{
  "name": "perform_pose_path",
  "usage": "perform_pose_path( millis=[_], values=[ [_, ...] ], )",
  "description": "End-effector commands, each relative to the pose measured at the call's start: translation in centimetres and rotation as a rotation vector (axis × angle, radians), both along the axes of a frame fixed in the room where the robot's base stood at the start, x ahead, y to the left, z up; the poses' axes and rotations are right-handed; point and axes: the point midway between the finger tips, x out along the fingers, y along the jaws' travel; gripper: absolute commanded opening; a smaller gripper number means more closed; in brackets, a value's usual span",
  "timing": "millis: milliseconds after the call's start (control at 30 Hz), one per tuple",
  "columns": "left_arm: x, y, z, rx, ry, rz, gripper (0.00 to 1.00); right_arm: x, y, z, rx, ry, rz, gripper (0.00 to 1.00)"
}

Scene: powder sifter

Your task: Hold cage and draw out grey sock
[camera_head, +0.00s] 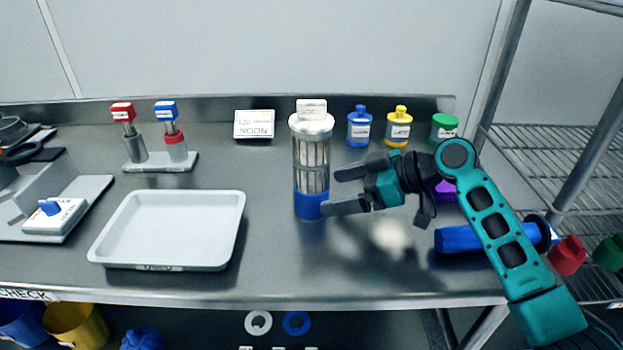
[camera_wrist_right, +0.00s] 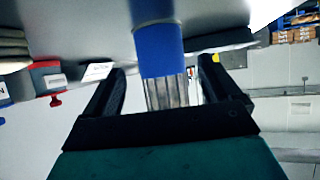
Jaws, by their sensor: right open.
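The cage (camera_head: 311,165) stands upright near the middle of the bench, a barred metal cylinder with a blue lower part and a white top. Something pale shows behind its bars; I cannot tell whether it is the grey sock. My right gripper (camera_head: 331,190) is open at the cage's right side, low down, with its fingers pointing left. In the right wrist view, upside down, the blue part and bars of the cage (camera_wrist_right: 160,50) appear between the two spread fingers. Contact cannot be told. My left gripper is not in view.
An empty white tray (camera_head: 170,194) lies to the left. Blue (camera_head: 359,130), yellow (camera_head: 398,130) and green (camera_head: 443,127) containers stand behind my right gripper. A blue cylinder (camera_head: 470,239) lies at the right. A stand with red and blue tools (camera_head: 160,163) is at the back left.

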Motion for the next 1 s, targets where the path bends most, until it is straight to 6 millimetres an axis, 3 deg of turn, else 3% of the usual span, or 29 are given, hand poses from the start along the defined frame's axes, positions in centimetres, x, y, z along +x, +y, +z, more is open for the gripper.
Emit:
perform_pose_path(
  millis=[333,800,1000],
  values=[
    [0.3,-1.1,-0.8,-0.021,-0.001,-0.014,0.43,1.1,3.8,-2.3,0.000,0.001,0.000,0.90],
    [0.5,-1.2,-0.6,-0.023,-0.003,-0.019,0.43,1.4,4.6,-2.6,0.000,0.000,0.000,0.90],
    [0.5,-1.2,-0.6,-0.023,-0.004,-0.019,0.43,1.4,4.6,-2.6,0.000,0.000,0.000,0.73]
  ],
)
